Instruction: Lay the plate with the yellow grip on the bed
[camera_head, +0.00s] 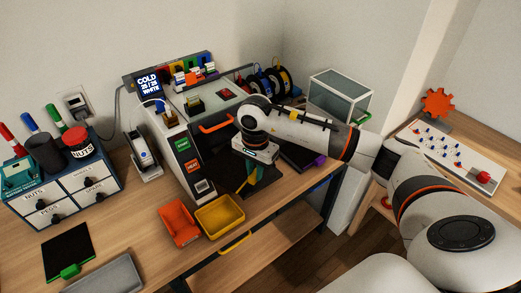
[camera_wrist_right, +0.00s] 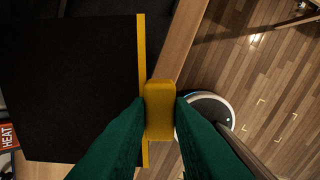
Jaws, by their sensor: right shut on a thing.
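My right gripper (camera_head: 244,184) is shut on the yellow grip (camera_wrist_right: 160,110) of a black plate (camera_wrist_right: 70,85). In the head view the dark plate (camera_head: 265,182) is held near the front edge of the bench, right of the printer's control panel, partly behind the gripper. In the wrist view the plate fills the left side, with a yellow strip along its edge. The printer (camera_head: 183,160) stands at the back middle with a display reading COLD. Its bed cannot be clearly made out. My left gripper is not in view.
A plate with a green grip (camera_head: 70,270) lies at the front left, and a purple-gripped plate (camera_head: 318,160) lies behind my right arm. Orange (camera_head: 178,222) and yellow (camera_head: 220,215) bins stand at the bench's front edge. A glass box (camera_head: 340,95) stands at the back right.

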